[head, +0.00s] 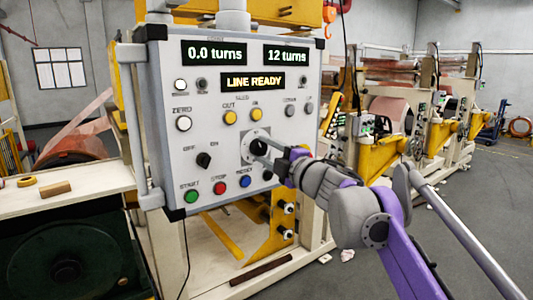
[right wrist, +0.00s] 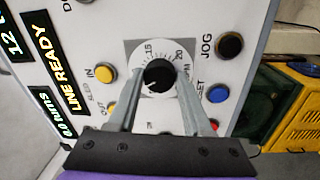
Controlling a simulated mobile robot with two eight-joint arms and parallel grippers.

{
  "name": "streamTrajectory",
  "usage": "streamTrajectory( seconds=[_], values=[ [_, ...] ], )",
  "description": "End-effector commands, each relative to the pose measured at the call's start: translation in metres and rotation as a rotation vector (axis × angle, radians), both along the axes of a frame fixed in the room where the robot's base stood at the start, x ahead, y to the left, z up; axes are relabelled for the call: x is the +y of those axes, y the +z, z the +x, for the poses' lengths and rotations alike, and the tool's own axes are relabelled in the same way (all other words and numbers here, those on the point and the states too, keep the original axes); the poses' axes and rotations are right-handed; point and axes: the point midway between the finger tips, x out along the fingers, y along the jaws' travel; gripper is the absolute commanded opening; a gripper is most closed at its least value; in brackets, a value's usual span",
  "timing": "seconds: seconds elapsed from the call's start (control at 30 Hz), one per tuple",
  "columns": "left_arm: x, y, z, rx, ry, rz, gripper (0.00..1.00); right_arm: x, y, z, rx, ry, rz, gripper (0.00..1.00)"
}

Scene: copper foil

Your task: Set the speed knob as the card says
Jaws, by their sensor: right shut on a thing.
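The speed knob (right wrist: 158,74) is a black round knob on a white dial plate (right wrist: 140,52) in the right wrist view. The figures 15 and 20 show on its upper edge; a small pale mark shows at the knob's lower left. It also shows in the head view as a dark knob (head: 258,146) on the grey control panel (head: 222,120). My right gripper (right wrist: 158,84) has its two fingers closed on the knob's sides. In the head view the right gripper (head: 264,149) reaches it from the right. No card can be made out. My left gripper is not in view.
Panel displays read 0.0 turns (head: 214,53), 12 turns (head: 286,56) and LINE READY (head: 252,82). A black selector (head: 204,160) is left of the dial; green (head: 191,197), red (head: 219,188) and blue (head: 245,181) buttons sit below. A bench (head: 75,190) stands at left.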

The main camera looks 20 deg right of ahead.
Motion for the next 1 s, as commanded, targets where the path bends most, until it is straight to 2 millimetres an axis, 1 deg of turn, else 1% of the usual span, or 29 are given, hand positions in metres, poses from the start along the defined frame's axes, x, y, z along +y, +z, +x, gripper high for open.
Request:
streamTrajectory(
  seconds=[1.0],
  values=[
    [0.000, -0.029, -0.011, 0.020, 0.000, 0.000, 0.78, 0.003, -0.002, -0.001, 0.330, 0.000, 0.907, 0.00]
  ],
)
